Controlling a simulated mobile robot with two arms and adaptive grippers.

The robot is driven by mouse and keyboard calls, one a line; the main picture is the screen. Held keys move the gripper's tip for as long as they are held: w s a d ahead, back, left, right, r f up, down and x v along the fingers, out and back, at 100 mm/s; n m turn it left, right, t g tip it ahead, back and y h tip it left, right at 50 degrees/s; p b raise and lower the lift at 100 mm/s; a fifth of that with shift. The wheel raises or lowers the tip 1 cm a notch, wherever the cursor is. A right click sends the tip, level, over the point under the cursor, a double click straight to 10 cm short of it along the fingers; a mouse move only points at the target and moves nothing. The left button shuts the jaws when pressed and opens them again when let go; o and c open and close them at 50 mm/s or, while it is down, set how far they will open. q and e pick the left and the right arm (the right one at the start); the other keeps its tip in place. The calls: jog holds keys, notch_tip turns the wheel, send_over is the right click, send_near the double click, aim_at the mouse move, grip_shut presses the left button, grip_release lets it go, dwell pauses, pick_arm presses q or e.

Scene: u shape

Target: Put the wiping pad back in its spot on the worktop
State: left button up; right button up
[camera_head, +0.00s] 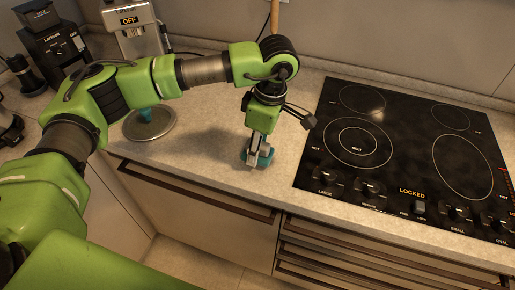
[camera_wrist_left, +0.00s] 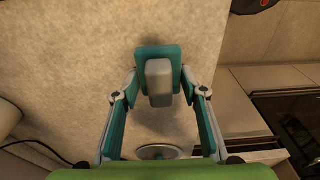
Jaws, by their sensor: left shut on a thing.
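The wiping pad (camera_wrist_left: 145,54) looks like a teal slab with a grey block-shaped handle (camera_wrist_left: 159,84). In the head view the pad (camera_head: 265,158) is at the worktop's front part, left of the hob. My left gripper (camera_head: 257,147) points down and is shut on the pad. In the left wrist view its two fingers (camera_wrist_left: 160,88) flank the grey handle. The pad is on or just above the worktop (camera_head: 215,150); I cannot tell which. No marked spot for it shows clearly. My right gripper is not in view.
A black hob (camera_head: 400,150) lies to the right. A round metal disc (camera_head: 160,130) with a teal thing (camera_head: 147,115) on it is to the left. A coffee machine (camera_head: 130,30) and black appliances (camera_head: 55,50) stand at the back left. Drawers (camera_head: 340,250) are below the front edge.

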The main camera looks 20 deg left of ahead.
aim_at(265, 145)
pick_arm(q)
jog(key=shift+f, duration=1.1)
jog(key=o, duration=1.2)
jog(key=shift+c, duration=0.2)
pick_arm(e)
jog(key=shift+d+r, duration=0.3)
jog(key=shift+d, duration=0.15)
pick_arm(q)
jog(key=shift+r, duration=0.15)
jog(key=shift+r, duration=0.2)
jog(key=shift+d+r, duration=0.1)
jog(key=shift+r, duration=0.2)
jog(key=r, duration=0.3)
jog(key=d+r+b, duration=0.1)
jog(key=r, duration=0.2)
jog(key=r+b, duration=0.1)
jog(key=r, duration=0.2)
jog(key=shift+d+r, duration=0.3)
jog(key=shift+r, duration=0.75)
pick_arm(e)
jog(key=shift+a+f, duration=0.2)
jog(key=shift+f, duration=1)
